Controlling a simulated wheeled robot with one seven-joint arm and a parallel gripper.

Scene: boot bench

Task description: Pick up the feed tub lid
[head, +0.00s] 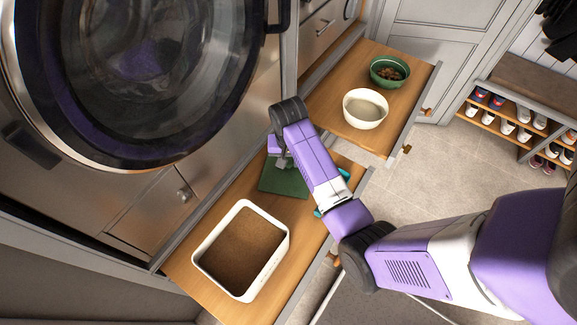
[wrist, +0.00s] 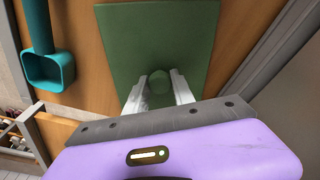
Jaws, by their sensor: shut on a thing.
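The feed tub lid is a flat dark green rectangle (head: 284,181) with a round green knob, at the wooden drawer's far end in the head view. It fills the upper middle of the wrist view (wrist: 160,35). My gripper (head: 283,160) is above the lid, its two pale fingers (wrist: 161,86) shut on the knob, one on each side. The lid looks flat on or very close to the wood; I cannot tell if there is a gap. My arm hides part of its right side. The open white feed tub (head: 202,262), full of brown feed, stands nearer in the same drawer.
A teal scoop (wrist: 48,72) lies beside the lid, mostly hidden by my arm in the head view. Another pulled-out drawer (head: 341,130) holds a cream bowl (head: 365,121) and a green bowl of brown pieces (head: 389,83). The washer's round door (head: 215,128) is at the left.

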